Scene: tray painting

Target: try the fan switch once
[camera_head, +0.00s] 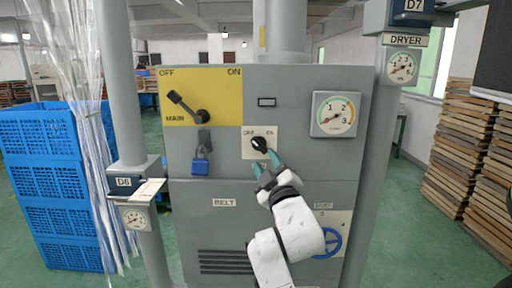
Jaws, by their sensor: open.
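A black rotary switch (259,143) sits on a cream plate (248,153) marked OFF and ON, on the front of a grey cabinet (230,222). I cannot read a fan label on it. The knob appears angled, its exact setting too small to tell. My gripper (266,162) is just below and slightly right of the knob, its teal fingers apart with nothing seen between them. The right finger reaches near the knob; I cannot tell whether it touches. The lower plate is partly hidden by my gripper.
Left of the switch are a MAIN lever (188,106) on a yellow panel and a blue padlock (200,167). A gauge (335,114) is to the right, and a blue handwheel (328,243) is low, partly behind my arm. Blue crates (48,190) stand far left.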

